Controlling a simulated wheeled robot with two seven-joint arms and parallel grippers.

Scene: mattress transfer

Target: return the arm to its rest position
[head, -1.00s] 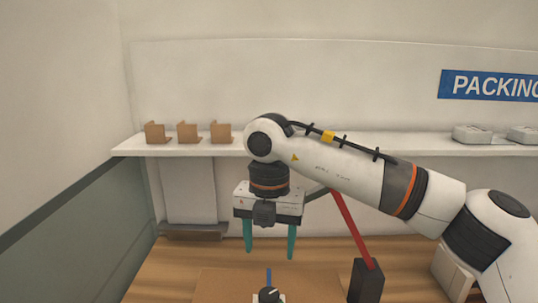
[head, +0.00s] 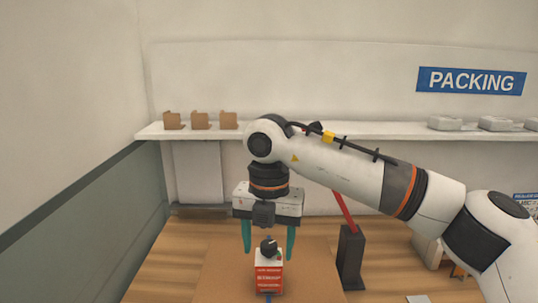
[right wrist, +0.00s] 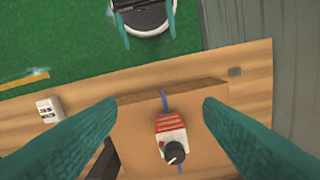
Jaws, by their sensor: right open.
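My right arm reaches in from the right in the head view, with its right gripper (head: 268,252) pointing down. Its two teal fingers are apart and nothing is between them. They also show at both sides of the right wrist view (right wrist: 160,104). A red and white box (head: 269,278) with a black knob on top stands below the gripper on a brown cardboard surface (head: 222,272). The box also shows in the right wrist view (right wrist: 171,127), apart from the fingers. My left gripper does not show in the head view.
The wooden table (head: 190,240) holds a dark post (head: 351,258) with a red rod, right of the gripper. A white shelf (head: 330,134) runs behind, with several small cardboard pieces (head: 200,120) and grey trays (head: 445,123). A blue PACKING sign (head: 471,80) hangs above.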

